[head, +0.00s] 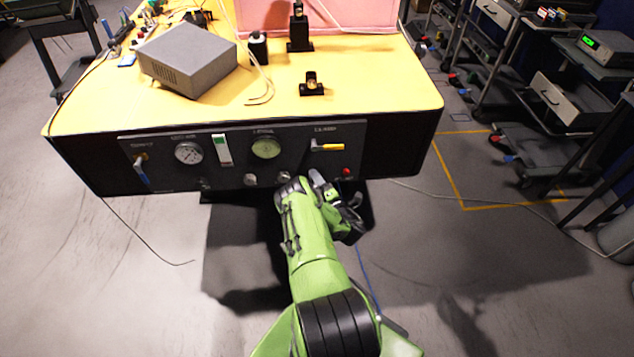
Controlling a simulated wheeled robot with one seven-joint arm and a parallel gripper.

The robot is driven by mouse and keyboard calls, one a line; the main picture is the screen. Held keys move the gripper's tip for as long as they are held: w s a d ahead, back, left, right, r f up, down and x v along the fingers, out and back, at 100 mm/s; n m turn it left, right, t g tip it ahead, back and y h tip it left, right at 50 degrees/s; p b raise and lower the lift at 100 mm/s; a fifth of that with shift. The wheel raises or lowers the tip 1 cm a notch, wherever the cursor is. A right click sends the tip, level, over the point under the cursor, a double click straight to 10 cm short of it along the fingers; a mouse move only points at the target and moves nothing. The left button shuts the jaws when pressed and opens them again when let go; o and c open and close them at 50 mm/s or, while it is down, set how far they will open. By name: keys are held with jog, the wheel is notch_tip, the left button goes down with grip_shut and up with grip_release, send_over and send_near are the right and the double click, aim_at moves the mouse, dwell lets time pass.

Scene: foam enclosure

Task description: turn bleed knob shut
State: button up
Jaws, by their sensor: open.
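A dark control panel (225,165) is on the front of the yellow-topped bench. Two small grey round knobs sit low on it: a left knob (250,180) and a right knob (283,177). I cannot read which one is the bleed knob, nor how far either is turned. My gripper (347,212) is dark, at the end of the green arm, in front of the panel's lower right part. It is open and appears empty. The wrist is close to the right knob in the picture; contact cannot be told.
The panel also carries a left gauge (188,152), a green-faced gauge (266,147), a flow tube (221,150), a blue lever (141,172), a yellow handle (328,147) and a red button (346,171). A grey box (188,60) stands on the bench. Floor at left is mostly clear.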

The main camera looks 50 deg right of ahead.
jog(key=p+v, duration=0.5)
jog(key=v, duration=0.2)
jog(key=shift+s+p, duration=0.2)
jog(key=shift+p, duration=0.15)
jog(key=shift+a+f, duration=0.1)
jog(key=shift+a, duration=0.05)
